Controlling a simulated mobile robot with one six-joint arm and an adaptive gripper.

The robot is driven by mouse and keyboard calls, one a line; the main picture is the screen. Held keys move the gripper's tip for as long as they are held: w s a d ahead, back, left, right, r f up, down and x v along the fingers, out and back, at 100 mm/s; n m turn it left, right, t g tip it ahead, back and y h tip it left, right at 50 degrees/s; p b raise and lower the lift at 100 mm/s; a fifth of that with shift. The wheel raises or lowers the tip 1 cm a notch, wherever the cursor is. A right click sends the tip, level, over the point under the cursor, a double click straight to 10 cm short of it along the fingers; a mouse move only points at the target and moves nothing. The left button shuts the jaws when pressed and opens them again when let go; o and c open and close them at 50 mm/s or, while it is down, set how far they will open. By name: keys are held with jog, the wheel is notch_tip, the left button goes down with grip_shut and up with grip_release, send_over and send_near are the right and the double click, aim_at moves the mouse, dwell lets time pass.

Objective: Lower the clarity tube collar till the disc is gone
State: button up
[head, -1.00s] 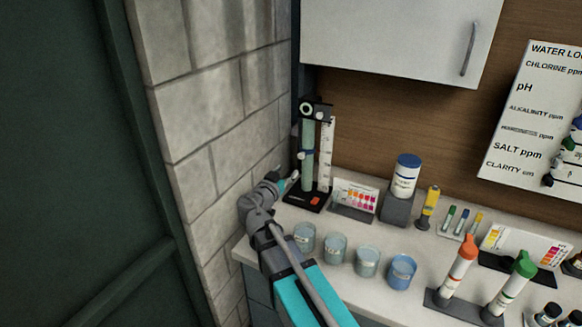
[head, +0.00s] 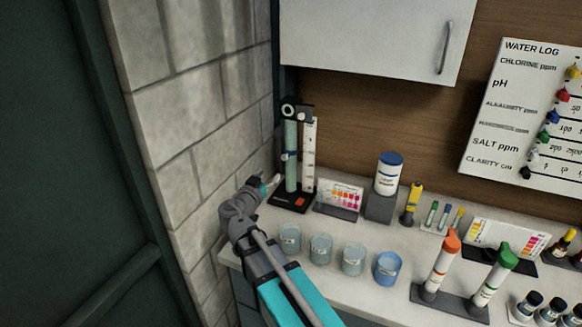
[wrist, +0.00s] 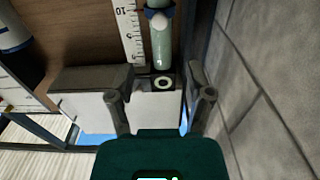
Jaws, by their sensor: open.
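The clarity tube (head: 291,172) is an upright pale green column on a black base in the back left corner of the counter. Its dark blue collar (head: 288,155) with a white knob sits around the middle of the tube. The wrist view, which is upside down, shows the tube (wrist: 162,50) and part of the collar (wrist: 159,4) at its top edge. A black head with a white ring (head: 289,110) tops the tube. I cannot make out the disc. My gripper (head: 270,183) is open and empty, left of the tube and lower than the collar; its spread fingers (wrist: 162,87) show in the wrist view.
A white scale (head: 309,155) stands right of the tube. The block wall (head: 215,140) is close on the left. A colour chart (head: 340,195), a blue-lidded jar (head: 388,175) and several cups (head: 321,248) stand to the right and in front. A wall cabinet (head: 370,35) hangs above.

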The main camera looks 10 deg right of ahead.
aim_at(284, 158)
dwell(0.5)
jog(key=shift+v, duration=0.9)
jog(key=shift+w+d, duration=0.1)
jog(key=shift+w, duration=0.05)
jog(key=x, duration=1.3)
jog(key=shift+w+d, duration=0.15)
jog(key=shift+c, duration=0.3)
grip_shut()
